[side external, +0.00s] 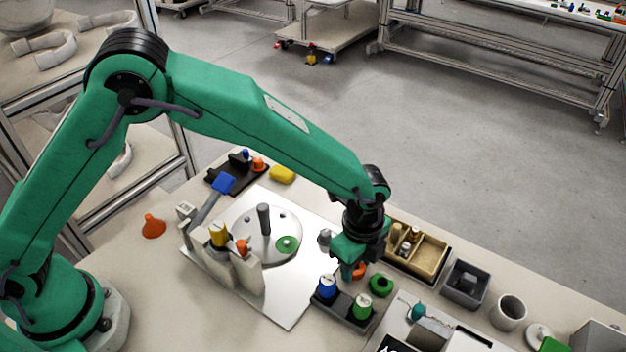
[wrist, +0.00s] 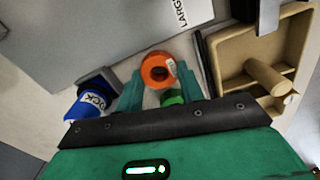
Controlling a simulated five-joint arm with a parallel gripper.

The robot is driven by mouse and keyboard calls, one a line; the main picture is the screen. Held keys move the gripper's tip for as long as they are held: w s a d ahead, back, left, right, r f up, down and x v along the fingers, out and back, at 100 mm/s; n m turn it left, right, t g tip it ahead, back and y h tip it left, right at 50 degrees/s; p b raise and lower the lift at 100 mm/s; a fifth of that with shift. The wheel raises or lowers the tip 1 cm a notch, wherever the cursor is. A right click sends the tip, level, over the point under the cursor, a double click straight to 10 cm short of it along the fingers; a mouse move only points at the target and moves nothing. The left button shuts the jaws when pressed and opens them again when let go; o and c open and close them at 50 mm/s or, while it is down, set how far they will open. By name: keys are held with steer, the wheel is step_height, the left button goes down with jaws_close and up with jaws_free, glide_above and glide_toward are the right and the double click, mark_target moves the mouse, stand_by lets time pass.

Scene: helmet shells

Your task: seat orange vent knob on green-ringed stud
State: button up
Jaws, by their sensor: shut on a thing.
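The orange vent knob (wrist: 158,69) is a round piece with a hole and a pale label, held between the green fingers of my gripper (wrist: 158,86) in the wrist view. In the side view my gripper (side external: 357,262) is low over the bench, with a bit of the orange knob (side external: 359,271) showing below it. The green-ringed stud (side external: 287,243) stands on the round grey plate (side external: 245,222), left of my gripper and apart from it.
A dark holder (side external: 341,317) with a blue knob (side external: 328,286) and a green knob (side external: 361,306) stands just below my gripper. A green ring (side external: 381,284) and a tan tray (side external: 430,262) lie to its right. A post (side external: 264,219) rises mid-plate; a bracket (side external: 246,274) stands in front.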

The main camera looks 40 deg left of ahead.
steer(key=shift+r, duration=0.15)
step_height(320, 180, up, 10)
stand_by(0.7)
steer(key=shift+s, duration=0.1)
stand_by(0.4)
steer(key=s+a+r, duration=0.2)
steer(key=s+a, duration=0.5)
steer(key=s, duration=0.6)
steer(key=shift+a+r+m, duration=0.3)
steer(key=shift+a+m, duration=0.1)
